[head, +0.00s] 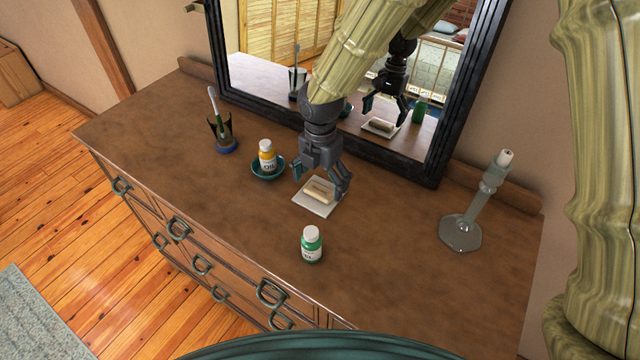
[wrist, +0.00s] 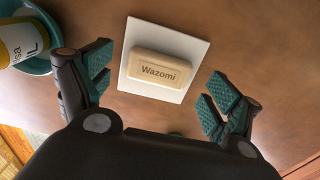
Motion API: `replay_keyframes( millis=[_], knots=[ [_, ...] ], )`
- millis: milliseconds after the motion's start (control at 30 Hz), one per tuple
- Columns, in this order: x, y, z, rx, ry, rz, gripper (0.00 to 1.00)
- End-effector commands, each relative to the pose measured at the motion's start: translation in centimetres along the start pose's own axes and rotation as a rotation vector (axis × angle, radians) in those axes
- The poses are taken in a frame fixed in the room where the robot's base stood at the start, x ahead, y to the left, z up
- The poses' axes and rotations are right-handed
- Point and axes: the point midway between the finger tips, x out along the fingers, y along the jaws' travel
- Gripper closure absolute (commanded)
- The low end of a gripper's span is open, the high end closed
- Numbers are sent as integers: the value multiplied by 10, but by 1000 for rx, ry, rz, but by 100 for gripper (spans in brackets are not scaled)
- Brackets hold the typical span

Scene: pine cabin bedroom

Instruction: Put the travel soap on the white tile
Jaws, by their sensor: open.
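The travel soap (head: 320,190) is a small cream bar. It lies flat on the white tile (head: 309,203) on the dresser top. In the wrist view the soap (wrist: 160,70), marked "Wazomi", sits near the middle of the tile (wrist: 141,29), with tile showing around it. My gripper (head: 318,178) is above the tile, partly in front of it in the head view. In the wrist view its two fingers (wrist: 159,88) are spread wide, one on each side of the tile, with nothing between the pads. The soap appears clear of both fingers.
An orange bottle (head: 267,158) stands in a teal dish (head: 259,174) left of the tile. A green bottle (head: 312,246) stands in front. A glass with a toothbrush (head: 222,130) is further left, a candlestick (head: 463,232) right. The mirror (head: 450,110) rises behind.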

Motion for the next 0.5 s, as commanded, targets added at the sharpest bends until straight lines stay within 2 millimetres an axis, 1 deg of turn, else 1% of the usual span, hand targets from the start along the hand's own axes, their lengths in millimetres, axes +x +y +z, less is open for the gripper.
replay_keyframes(
  millis=[300,500],
  knots=[
    [-56,1,1,1,-1,4,9],
    [-87,1,1,1,0,4,9]
  ],
)
